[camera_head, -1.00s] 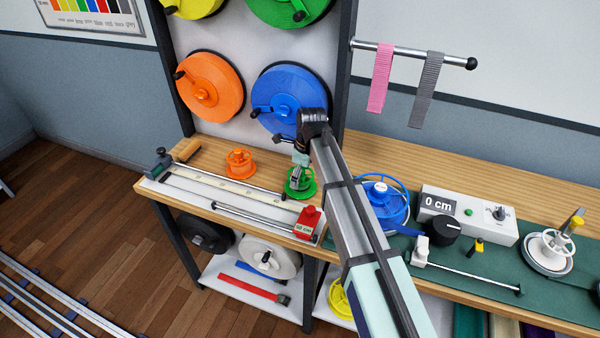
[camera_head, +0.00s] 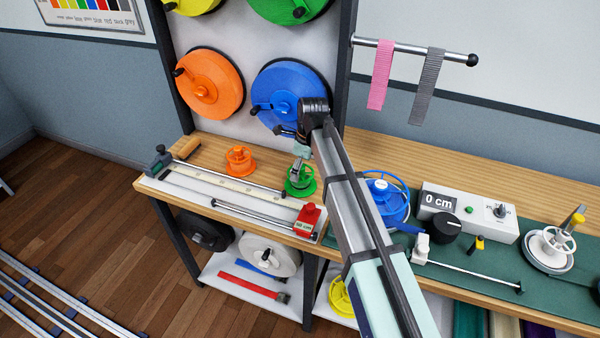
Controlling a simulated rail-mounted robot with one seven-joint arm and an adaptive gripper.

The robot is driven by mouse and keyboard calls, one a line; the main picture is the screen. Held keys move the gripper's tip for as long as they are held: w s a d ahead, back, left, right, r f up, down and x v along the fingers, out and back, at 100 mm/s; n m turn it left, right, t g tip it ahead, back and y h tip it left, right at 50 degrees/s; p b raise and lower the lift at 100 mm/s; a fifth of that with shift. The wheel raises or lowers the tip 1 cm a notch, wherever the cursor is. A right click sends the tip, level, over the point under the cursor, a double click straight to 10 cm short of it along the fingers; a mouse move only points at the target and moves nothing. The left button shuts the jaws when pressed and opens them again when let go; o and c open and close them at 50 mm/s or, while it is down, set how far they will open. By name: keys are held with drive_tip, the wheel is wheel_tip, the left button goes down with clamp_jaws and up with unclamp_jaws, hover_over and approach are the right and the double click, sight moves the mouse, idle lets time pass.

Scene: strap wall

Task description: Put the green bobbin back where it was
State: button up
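The green bobbin (camera_head: 300,185) stands upright on the wooden bench, right of the orange bobbin (camera_head: 239,160) and behind the red block of the measuring rail. My gripper (camera_head: 299,160) is right above the green bobbin, pointing down, with its lower end at or just over the bobbin's top. The fingers are small and partly hidden by my arm, so I cannot tell whether they are open or shut, or whether they touch the bobbin.
The measuring rail with its red block (camera_head: 307,221) lies along the bench's front edge. A blue bobbin (camera_head: 384,204) stands right of my arm, near a white counter box (camera_head: 468,213). Large orange (camera_head: 210,85) and blue (camera_head: 290,95) reels hang on the panel behind.

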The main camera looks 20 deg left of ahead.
sight(305, 174)
wheel_tip(305, 174, up, 10)
drive_tip(key=d+b, duration=0.1)
drive_tip(key=shift+d, duration=0.25)
drive_tip(key=shift+s+f, duration=0.1)
drive_tip(key=shift+f, duration=0.05)
